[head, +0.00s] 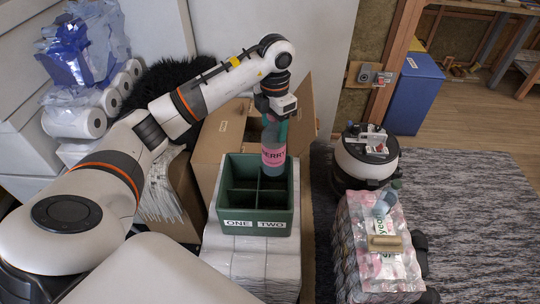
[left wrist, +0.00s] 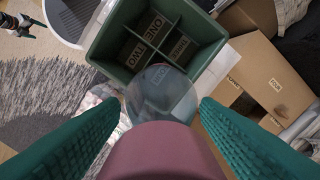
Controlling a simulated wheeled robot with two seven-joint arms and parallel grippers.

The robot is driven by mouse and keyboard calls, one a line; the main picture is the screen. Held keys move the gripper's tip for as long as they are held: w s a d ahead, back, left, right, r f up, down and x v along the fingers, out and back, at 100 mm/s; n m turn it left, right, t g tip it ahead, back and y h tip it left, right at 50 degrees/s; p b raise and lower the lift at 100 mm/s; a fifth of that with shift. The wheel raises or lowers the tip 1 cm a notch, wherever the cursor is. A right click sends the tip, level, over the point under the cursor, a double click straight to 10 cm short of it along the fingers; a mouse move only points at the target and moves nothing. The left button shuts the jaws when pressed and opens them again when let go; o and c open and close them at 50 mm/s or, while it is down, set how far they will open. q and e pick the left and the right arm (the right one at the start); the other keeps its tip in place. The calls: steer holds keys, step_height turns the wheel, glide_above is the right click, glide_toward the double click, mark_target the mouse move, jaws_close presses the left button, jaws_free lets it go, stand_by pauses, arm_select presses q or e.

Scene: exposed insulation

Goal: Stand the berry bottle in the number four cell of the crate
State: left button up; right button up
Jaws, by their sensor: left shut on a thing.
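The berry bottle (head: 273,157), clear with a pink label, is upright in my left gripper (head: 274,124). The green fingers are shut on its upper part. In the head view its lower end overlaps the back right cell of the green crate (head: 256,229). I cannot tell whether its base is above the rim or slightly inside. The crate has dividers, and ONE and TWO labels on its front. In the left wrist view the bottle (left wrist: 162,150) lies between the fingers, its clear end overlapping a corner of the crate (left wrist: 103,45).
The crate rests on white stacked packs (head: 252,262). An open cardboard box (head: 215,142) stands behind it. To the right are a round white-and-black device (head: 366,160) and a plastic-wrapped pack (head: 375,270) with small items on top.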

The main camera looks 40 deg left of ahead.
mark_target(273, 158)
arm_select(q)
step_height(273, 158, down, 9)
steer(key=shift+a+f+p, duration=0.1)
steer(key=shift+a+p, duration=0.05)
steer(key=shift+p, duration=0.4)
step_height(273, 158, down, 3)
steer(key=shift+f, duration=0.6)
steer(key=shift+f, duration=0.15)
steer(key=o, duration=1.2)
